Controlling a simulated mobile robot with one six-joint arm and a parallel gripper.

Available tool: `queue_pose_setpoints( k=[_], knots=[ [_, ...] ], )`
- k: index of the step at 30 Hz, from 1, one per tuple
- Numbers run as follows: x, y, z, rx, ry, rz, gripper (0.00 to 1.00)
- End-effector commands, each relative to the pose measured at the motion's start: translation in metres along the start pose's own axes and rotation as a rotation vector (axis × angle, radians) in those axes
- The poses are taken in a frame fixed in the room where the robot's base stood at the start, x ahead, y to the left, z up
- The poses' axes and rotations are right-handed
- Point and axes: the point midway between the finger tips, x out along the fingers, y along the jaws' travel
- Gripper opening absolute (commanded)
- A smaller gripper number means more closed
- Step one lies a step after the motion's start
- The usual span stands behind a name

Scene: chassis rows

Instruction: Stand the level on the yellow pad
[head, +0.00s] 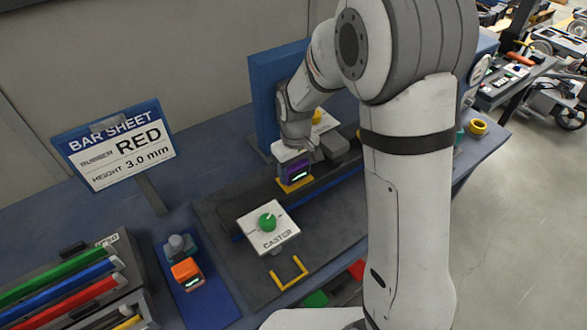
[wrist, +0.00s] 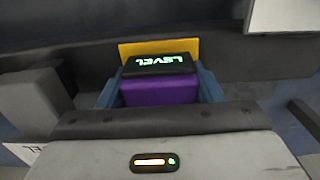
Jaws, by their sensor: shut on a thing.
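The level is a purple block with a black lit face (head: 297,171), seen upright at my gripper in the head view. In the wrist view the purple level (wrist: 160,92) sits between the blue-grey fingers of my gripper (wrist: 160,94), which is shut on it. The yellow pad (head: 294,186) shows right under the level, on the dark rail. In the wrist view the pad's yellow edge (wrist: 135,49) shows just beyond the level. I cannot tell whether the level's base touches the pad. My gripper (head: 293,158) is partly hidden in the head view.
A white CASTER box (head: 282,238) with a green knob stands close in front. A yellow bracket (head: 289,272), an orange device on a blue tray (head: 211,312) and a rack of coloured bars (head: 65,290) lie nearer. A sign reading RED (head: 118,152) stands left.

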Motion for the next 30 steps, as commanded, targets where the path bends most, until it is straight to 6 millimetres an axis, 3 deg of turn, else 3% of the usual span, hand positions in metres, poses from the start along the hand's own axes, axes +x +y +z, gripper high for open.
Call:
queue_pose_setpoints(
  k=[10, 20, 30],
  knots=[
    [0.001, 0.0, 0.0, -0.001, 0.0, 0.0, 0.85],
    [-0.003, 0.0, 0.0, -0.001, 0.0, 0.0, 0.85],
    [-0.051, -0.001, 0.0, -0.001, 0.002, 0.001, 0.85]
  ],
)
